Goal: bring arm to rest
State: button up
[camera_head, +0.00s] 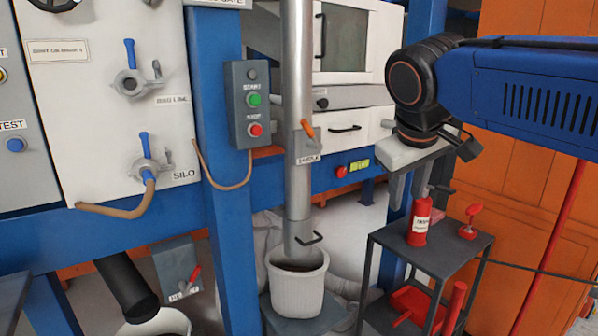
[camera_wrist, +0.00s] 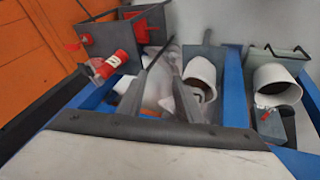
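My arm reaches in from the upper right in the head view, blue with a black wrist. My gripper (camera_head: 408,198) hangs below the wrist with its fingers pointing down. In the wrist view, the two grey fingers of my gripper (camera_wrist: 171,58) stand apart with a gap between them and nothing held. In the head view the gripper appears just above a red bottle (camera_head: 419,231) on a dark cart (camera_head: 441,256). The bottle also shows in the wrist view (camera_wrist: 112,64), left of the fingers. I cannot tell the exact distance between them.
A vertical metal pipe (camera_head: 298,130) comes down over a white bucket (camera_head: 297,288). A START/STOP box (camera_head: 249,105) is on a blue post. A white panel (camera_head: 90,75) with valves stands left. An orange cabinet (camera_head: 520,215) stands behind the arm at right. A red stamp-like object (camera_head: 470,222) is on the cart.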

jog(key=s+d+f+m+y, duration=0.1)
jog(key=s+d+f, duration=0.3)
jog(key=s+f, duration=0.4)
jog(key=s+d+f+m+y, duration=0.1)
jog(key=s+d+f+m, duration=0.2)
jog(key=s+f, duration=0.4)
notch_tip(320, 180, down, 9)
jog(key=shift+s+d+r, duration=0.1)
jog(key=shift+s+d, duration=0.3)
jog(key=shift+d, duration=0.15)
dwell(0.8)
